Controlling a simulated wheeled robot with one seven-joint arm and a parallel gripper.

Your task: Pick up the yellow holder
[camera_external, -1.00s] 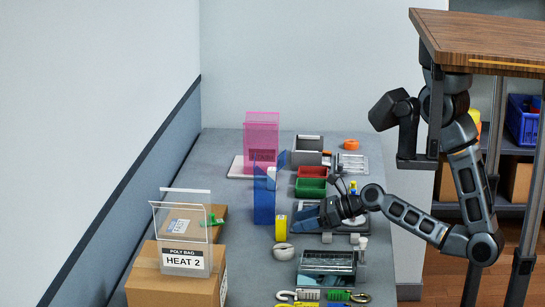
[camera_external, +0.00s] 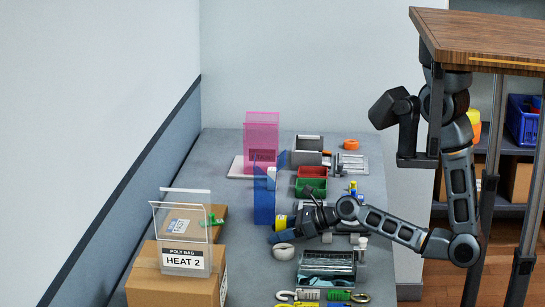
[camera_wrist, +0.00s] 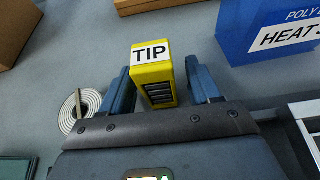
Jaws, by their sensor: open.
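The yellow holder (camera_wrist: 152,69) bears a white label reading TIP and has a dark slotted front; in the wrist view it stands between the two fingers of my open gripper (camera_wrist: 158,85). A small gap shows on each side of it, so the fingers do not appear to touch it. In the external view the yellow holder (camera_external: 281,221) is partly hidden by my gripper (camera_external: 283,234), which is low over the bench beside it.
A blue bin (camera_external: 264,203) stands just behind the holder. A white roll (camera_external: 283,251) lies just in front. A pink bin (camera_external: 261,140), red tray (camera_external: 311,171) and green tray (camera_external: 312,187) are farther back. A tool case (camera_external: 327,263) lies nearer.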

